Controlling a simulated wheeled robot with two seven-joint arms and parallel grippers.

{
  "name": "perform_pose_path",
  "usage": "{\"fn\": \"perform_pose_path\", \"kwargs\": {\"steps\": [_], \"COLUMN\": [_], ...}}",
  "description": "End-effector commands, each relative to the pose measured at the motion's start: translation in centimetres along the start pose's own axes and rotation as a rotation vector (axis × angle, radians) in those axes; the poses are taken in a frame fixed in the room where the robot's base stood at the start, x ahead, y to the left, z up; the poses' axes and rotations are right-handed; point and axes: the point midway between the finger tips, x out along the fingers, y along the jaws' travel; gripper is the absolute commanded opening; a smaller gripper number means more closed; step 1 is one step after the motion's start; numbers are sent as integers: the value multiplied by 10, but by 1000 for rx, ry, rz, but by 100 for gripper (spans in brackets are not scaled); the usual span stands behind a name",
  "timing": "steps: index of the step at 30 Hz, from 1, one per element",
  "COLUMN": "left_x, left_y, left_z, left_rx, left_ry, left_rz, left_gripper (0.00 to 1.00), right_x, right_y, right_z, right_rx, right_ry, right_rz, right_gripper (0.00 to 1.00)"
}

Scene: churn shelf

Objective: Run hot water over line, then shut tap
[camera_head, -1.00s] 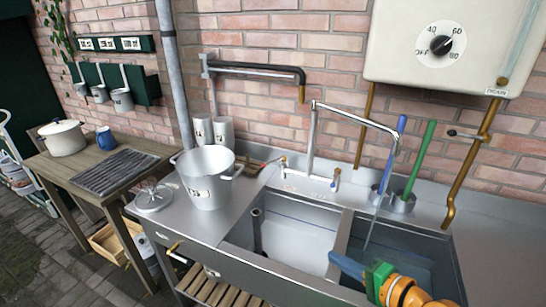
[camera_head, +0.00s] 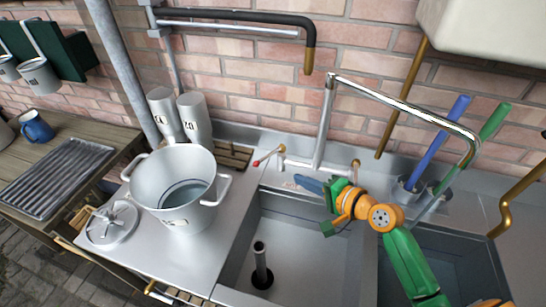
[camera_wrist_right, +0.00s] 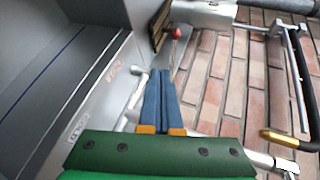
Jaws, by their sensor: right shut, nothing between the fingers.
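The chrome tap (camera_head: 326,120) stands behind the sinks, its spout reaching right over the right basin (camera_head: 445,250). A thin pale stream seems to fall from the spout. The red-tipped lever (camera_head: 268,158) sticks out left of the tap base; it also shows in the wrist view (camera_wrist_right: 176,34), just beyond my fingertips. My right gripper (camera_head: 300,181) has its blue fingers shut and empty, in front of the tap base and apart from the red tip. A dark blue line runs along a basin wall (camera_wrist_right: 50,68). The other lever is largely hidden by my gripper. My left gripper is out of view.
A large pot (camera_head: 183,185) and a metal lid (camera_head: 110,225) stand on the counter left of the sinks. The left basin (camera_head: 290,235) holds an upright pipe. Blue and green handles stand in a holder (camera_head: 408,192) behind the right basin. The water heater (camera_head: 485,35) hangs above right.

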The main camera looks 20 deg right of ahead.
Motion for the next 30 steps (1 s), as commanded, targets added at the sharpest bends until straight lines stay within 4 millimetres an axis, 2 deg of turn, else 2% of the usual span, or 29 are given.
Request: {"fn": "perform_pose_path", "kwargs": {"steps": [9, 15, 20, 30], "left_x": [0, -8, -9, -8], "left_y": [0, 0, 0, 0], "left_z": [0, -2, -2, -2], "left_rx": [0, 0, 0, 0], "left_ry": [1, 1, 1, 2], "left_rz": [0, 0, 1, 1], "left_gripper": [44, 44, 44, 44], "right_x": [70, 94, 102, 103], "right_y": [0, -18, -22, -22], "right_z": [0, 0, 0, 0], "right_rx": [0, -1, -2, -1], "right_ry": [-1, 0, 0, 0], "right_rz": [-1, 0, 1, 1], "right_gripper": [0, 0, 0, 0]}}
